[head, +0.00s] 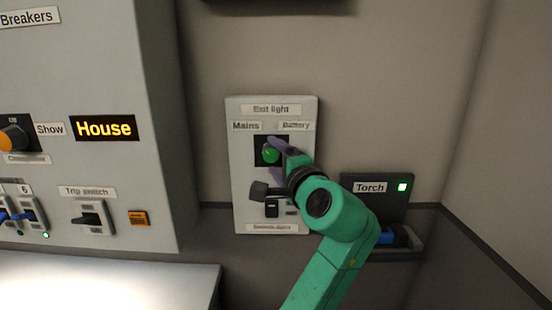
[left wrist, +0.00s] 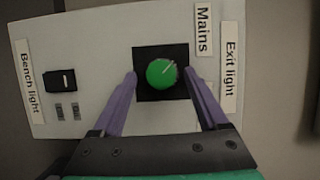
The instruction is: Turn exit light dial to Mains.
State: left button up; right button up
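The exit light dial is a round green knob (head: 271,155) on a black square, on the pale Exit light panel (head: 244,205). The Mains label (head: 246,126) is above it to the left, the Battery label (head: 296,126) above it to the right. My left gripper (head: 273,158) is at the dial. In the left wrist view my left gripper (left wrist: 160,76) has its purple fingers apart on either side of the dial (left wrist: 161,75), with small gaps visible. A pale line shows on the dial's upper right there, towards the Mains label (left wrist: 203,30). My right gripper is out of view.
Below the dial are a dark switch (head: 271,209) and the Bench light label (left wrist: 29,85). A Torch box (head: 375,196) with a green light stands to the right. A grey breaker cabinet (head: 150,130) juts out on the left.

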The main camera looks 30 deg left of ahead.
pick_arm(q)
jog(key=b+v, duration=0.2)
jog(key=v, duration=0.5)
jog(key=shift+d, duration=0.2)
jog(key=shift+s, duration=0.15)
